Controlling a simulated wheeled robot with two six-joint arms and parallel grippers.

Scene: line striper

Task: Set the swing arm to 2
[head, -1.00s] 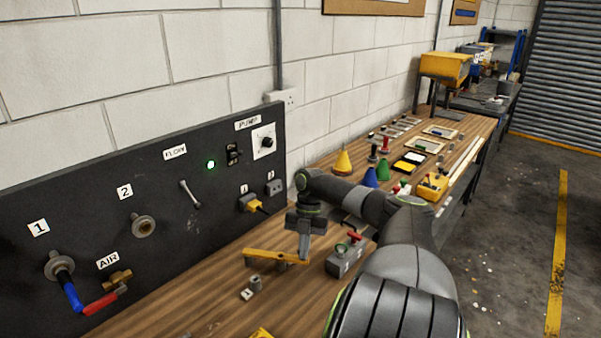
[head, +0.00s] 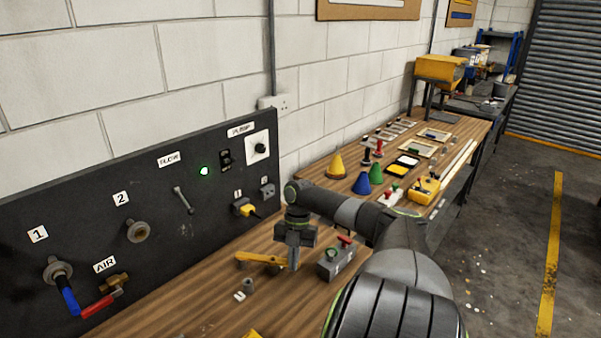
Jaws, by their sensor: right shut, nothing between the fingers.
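The swing arm is a yellow bar (head: 258,259) lying low over the wooden bench, its left end pointing toward the panel. My right gripper (head: 293,267) points down at the bar's right end and hides that end. Its fingers are shut with nothing between them. Whether they touch the bar is unclear. A small grey post (head: 248,286) stands in front of the bar, with a white label (head: 239,296) too small to read. A white label reading 2 (head: 121,198) is on the dark panel, above a round port. My left gripper is out of view.
A grey box with a red handle and green part (head: 335,262) stands close right of my gripper. The dark panel (head: 70,220) with hoses and valves rises at left. Cones (head: 336,166) and a yellow box (head: 425,190) stand farther back. Bench is clear at front left.

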